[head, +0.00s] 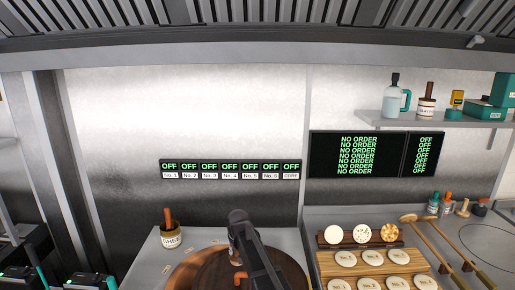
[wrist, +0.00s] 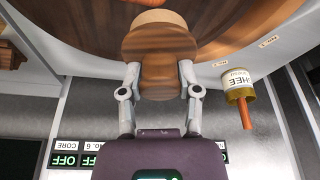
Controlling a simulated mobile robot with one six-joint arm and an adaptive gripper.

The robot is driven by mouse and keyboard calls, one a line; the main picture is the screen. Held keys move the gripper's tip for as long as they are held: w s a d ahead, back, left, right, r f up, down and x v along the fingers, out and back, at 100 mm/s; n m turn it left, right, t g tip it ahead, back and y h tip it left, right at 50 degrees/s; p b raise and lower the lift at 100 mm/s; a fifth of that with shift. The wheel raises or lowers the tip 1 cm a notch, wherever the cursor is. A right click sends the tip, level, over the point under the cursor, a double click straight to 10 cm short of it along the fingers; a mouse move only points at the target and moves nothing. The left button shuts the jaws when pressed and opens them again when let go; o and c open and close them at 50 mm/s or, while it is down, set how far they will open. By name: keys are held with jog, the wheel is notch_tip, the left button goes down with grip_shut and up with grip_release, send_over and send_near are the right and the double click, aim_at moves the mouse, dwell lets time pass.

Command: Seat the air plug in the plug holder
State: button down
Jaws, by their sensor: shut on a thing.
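My gripper (wrist: 160,68) is shut on a brown wooden piece with a wider block and a pale round end, which I take to be the air plug (wrist: 160,43). The fingers sit on either side of its narrower part. In the head view my dark arm reaches over the round wooden top (head: 208,272) and largely hides the plug. The wooden top also fills the upper part of the wrist view (wrist: 235,20). I cannot make out the plug holder for certain in either view.
A ghee pot (head: 171,238) with a brush stands left of the wooden top; it also shows in the wrist view (wrist: 236,84). A board with round labelled pieces (head: 372,257) and long-handled tools (head: 430,240) lie to the right. Order screens (head: 358,155) hang behind.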

notch_tip(320, 180, up, 5)
jog(key=p, duration=0.4)
jog(key=shift+r, duration=0.2)
jog(key=shift+f, duration=0.1)
